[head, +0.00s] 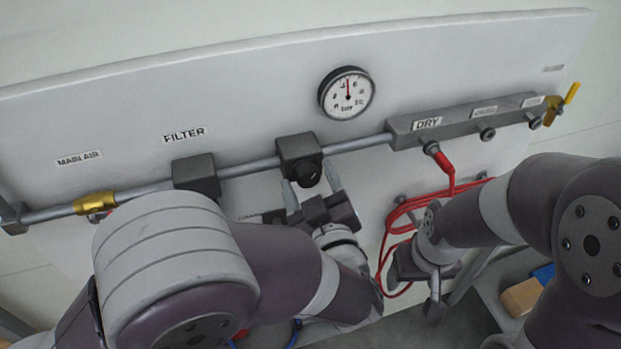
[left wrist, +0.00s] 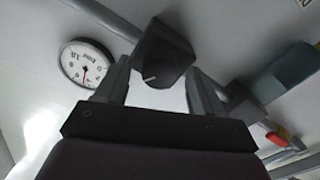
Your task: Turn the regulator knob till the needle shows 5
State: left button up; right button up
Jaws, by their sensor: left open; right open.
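The regulator knob (head: 308,174) is a black round knob under the dark regulator block (head: 298,147) on the pipe. The pressure gauge (head: 346,94) is above it, with a red needle pointing nearly straight up, near the top of the dial; the exact value is too small to read. My left gripper (head: 312,188) is open, its fingers on either side of the knob and just below it. In the left wrist view the knob (left wrist: 155,72) shows with a white mark between the open fingers (left wrist: 160,90); contact cannot be told. My right gripper (head: 425,275) is low at the right, partly hidden.
A filter block (head: 196,174) and yellow valve (head: 95,204) sit left on the pipe. A grey DRY manifold (head: 465,119) is at right, with a red hose (head: 446,165) coiled near my right arm. A yellow lever (head: 571,93) is at the far right.

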pick_arm(q)
jog(key=c, duration=1.1)
jog(key=shift+o, duration=0.2)
jog(key=shift+r+m+p, duration=0.2)
jog(key=shift+m+p, duration=0.1)
jog(key=shift+p, duration=0.2)
jog(key=shift+f, duration=0.2)
jog(key=o, duration=1.1)
jog(key=shift+c, duration=0.2)
jog(key=b+v, duration=0.4)
jog(key=v, duration=0.8)
jog(key=shift+s+b, duration=0.35)
jog(key=shift+b, duration=0.05)
